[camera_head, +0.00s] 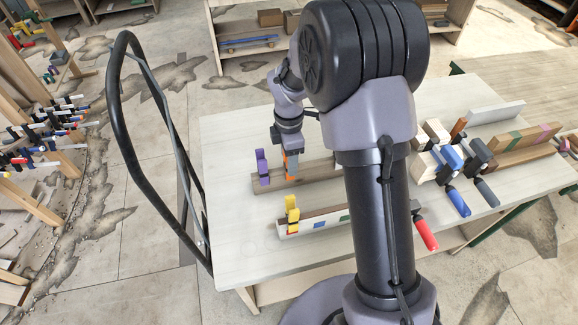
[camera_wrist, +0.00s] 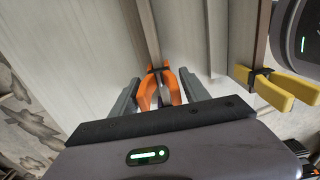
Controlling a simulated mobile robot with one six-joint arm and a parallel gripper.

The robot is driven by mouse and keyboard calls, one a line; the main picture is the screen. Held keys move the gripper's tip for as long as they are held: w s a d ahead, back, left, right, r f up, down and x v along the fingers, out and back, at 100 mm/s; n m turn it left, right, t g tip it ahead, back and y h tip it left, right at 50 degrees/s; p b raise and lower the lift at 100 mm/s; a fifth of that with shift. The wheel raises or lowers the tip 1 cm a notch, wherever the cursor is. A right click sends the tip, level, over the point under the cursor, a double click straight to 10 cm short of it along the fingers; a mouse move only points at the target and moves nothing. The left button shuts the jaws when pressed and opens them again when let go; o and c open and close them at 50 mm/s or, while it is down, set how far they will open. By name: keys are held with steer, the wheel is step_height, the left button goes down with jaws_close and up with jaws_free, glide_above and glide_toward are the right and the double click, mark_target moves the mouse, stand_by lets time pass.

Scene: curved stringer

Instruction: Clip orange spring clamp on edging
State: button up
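The orange spring clamp (camera_head: 291,165) is at the brown wooden board (camera_head: 266,183) on the table. In the wrist view the orange clamp (camera_wrist: 160,88) sits at the brown strip (camera_wrist: 149,35), its dark jaws at the strip and its two handles spread towards me. My gripper (camera_wrist: 160,80) has one grey finger on either side of the handles, with narrow gaps that look clear of them. In the head view my gripper (camera_head: 290,150) is right above the orange clamp. The jaw tips' exact seating is hidden.
A purple clamp (camera_head: 262,167) stands on the same board to the left. A yellow clamp (camera_head: 292,213) grips a nearer board (camera_head: 318,222); it also shows in the wrist view (camera_wrist: 280,87). Blue and dark-handled clamps hold blocks at right. The table's left front (camera_head: 235,250) is clear.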

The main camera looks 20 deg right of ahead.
jaws_close()
